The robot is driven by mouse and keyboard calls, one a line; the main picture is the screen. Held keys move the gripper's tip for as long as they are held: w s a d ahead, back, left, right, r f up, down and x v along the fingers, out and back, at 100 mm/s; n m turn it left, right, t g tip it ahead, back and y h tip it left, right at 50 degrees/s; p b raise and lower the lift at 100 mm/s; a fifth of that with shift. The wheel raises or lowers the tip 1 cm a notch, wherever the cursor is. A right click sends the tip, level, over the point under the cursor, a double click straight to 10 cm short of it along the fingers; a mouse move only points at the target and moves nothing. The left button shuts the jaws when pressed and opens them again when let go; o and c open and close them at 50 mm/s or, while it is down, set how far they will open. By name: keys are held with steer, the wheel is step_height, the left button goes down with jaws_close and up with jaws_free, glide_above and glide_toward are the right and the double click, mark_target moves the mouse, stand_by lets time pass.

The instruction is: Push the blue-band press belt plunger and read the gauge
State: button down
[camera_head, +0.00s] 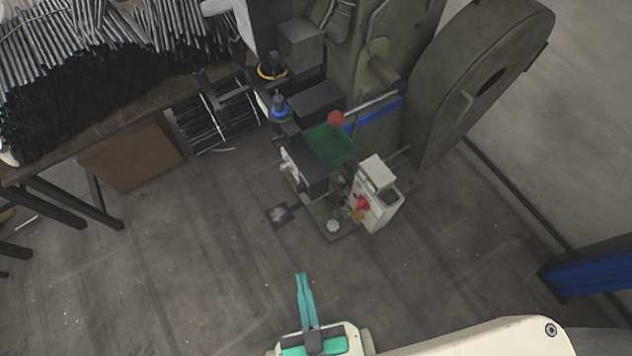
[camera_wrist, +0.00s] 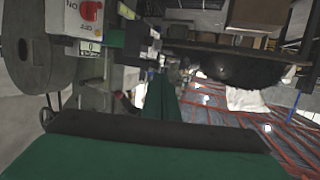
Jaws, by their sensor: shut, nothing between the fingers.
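The press with the blue band (camera_head: 372,120) stands at upper centre in the head view, a dark green machine with a large wheel guard (camera_head: 480,85) on its right. A red ball knob (camera_head: 335,118) sits in front of the band. I cannot tell which part is the belt plunger, and no gauge is clearly made out. My gripper (camera_head: 302,276) is shut and empty, in front of the press and apart from it. In the wrist view its teal fingers (camera_wrist: 160,100) are together. A red button (camera_wrist: 91,11) and a small display (camera_wrist: 90,47) showing what looks like 0 are at upper left there.
A pale control box (camera_head: 378,195) with a red switch stands at the press's front right. A green tray (camera_head: 330,145) is beside the knob. A table (camera_head: 150,85) heaped with metal rods is at upper left. The floor (camera_head: 190,270) left of my gripper is clear.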

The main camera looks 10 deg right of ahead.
steer(key=w+d+f+m+h, duration=0.4)
steer(key=w+f+m+h, duration=0.2)
steer(key=w+f+m, duration=0.4)
steer(key=w+d+f+m+h, duration=0.4)
steer(key=w+f+m+h, duration=0.25)
steer(key=w+m, duration=0.55)
steer(key=w+a+f+m+g, duration=0.2)
steer(key=w+f+m+g, duration=0.2)
steer(key=f+m+g, duration=0.1)
steer(key=w+a+f+m+g+h, duration=0.1)
steer(key=w+a+f+m+g, duration=0.1)
steer(key=w+f+m+g, duration=0.2)
step_height(320, 180, down, 4)
steer(key=shift+r+m+g, duration=0.1)
steer(key=shift+m+g, duration=0.4)
steer(key=shift+g, duration=0.2)
steer(key=shift+w, duration=0.1)
